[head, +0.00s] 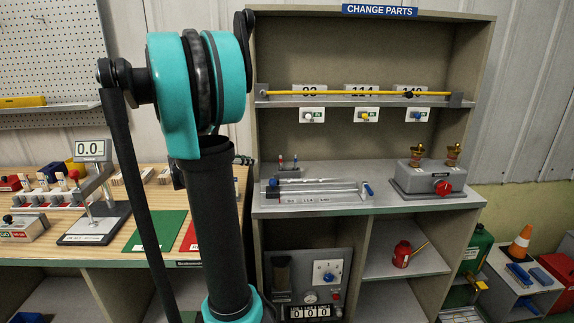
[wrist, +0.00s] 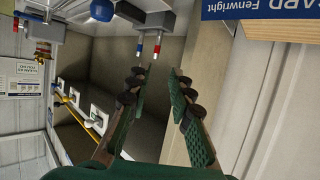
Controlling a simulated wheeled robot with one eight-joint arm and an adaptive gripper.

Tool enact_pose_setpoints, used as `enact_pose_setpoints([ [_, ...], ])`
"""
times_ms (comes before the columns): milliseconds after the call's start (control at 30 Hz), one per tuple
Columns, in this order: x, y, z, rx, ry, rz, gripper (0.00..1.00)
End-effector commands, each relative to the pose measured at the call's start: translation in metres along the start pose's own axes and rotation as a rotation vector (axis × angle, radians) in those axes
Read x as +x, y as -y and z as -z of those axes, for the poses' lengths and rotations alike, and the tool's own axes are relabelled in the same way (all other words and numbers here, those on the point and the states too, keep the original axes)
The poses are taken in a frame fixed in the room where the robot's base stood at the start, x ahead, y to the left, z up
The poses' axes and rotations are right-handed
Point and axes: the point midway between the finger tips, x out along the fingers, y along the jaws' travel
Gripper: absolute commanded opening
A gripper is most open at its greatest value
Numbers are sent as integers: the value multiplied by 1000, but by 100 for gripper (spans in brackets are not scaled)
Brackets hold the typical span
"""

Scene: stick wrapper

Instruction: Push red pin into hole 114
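The red pin (wrist: 156,50) stands beside a blue pin (wrist: 139,50) in a small grey block; the wrist picture is upside down. In the head view two small pins (head: 288,162) show on the block at the left of the counter, too small to tell their colours surely. My gripper (wrist: 162,70) is open and empty, its fingertips close to the red pin but apart from it.
A grey fixture with a red knob (head: 442,188) and brass parts stands at the counter's right. A yellow rod (head: 340,93) runs along the shelf above. A blue-ended handle (head: 368,189) sticks out at the rail's right end. The cabinet's side wall (wrist: 215,80) is near my gripper.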

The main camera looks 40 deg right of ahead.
Motion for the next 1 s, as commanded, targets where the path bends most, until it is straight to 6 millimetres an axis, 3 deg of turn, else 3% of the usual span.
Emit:
enact_pose_setpoints([
  [500, 97, -1, 0, 0, 0, -2, 21],
  [833, 117, -1, -1, 0, 0, -1, 21],
  [1000, 139, -4, -2, 0, 0, -2, 21],
])
